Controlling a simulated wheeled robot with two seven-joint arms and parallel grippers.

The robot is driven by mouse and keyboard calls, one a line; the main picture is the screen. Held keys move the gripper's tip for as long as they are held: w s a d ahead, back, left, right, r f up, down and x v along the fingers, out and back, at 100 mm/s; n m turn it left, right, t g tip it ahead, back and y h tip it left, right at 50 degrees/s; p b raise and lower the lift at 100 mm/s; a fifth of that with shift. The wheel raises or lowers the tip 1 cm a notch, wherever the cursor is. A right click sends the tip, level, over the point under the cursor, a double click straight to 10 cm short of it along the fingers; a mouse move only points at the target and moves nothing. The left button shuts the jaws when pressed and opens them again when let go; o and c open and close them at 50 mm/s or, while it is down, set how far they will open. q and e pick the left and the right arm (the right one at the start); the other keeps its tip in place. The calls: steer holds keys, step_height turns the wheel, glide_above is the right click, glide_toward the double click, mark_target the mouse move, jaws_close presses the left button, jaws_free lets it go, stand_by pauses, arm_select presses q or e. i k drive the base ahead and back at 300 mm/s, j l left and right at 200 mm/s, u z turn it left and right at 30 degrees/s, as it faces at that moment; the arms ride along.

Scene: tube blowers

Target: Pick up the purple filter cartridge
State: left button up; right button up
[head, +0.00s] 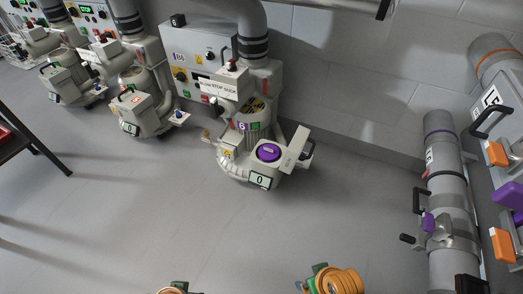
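A round purple piece (268,153) with a pale bar across it sits in the top of the grey blower unit (235,165) marked 6. It looks like the end of the purple filter cartridge, but its body is hidden inside the housing. A white flap (295,149) stands up beside it on the right, and a plate reading 0 (260,180) is on the front.
More blowers (140,108) stand along the wall at left. A grey pipe (447,200) with a purple lever stands at right, near a panel with orange and purple parts (508,195). Orange ridged pieces with green parts (341,281) show at the bottom edge. The floor between is clear.

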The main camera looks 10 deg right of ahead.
mark_target(269, 154)
steer(key=i+l+u, duration=0.1)
steer(key=i+l, duration=0.25)
steer(key=i+l+u, duration=0.1)
steer(key=i+l, duration=0.2)
steer(key=l, duration=0.2)
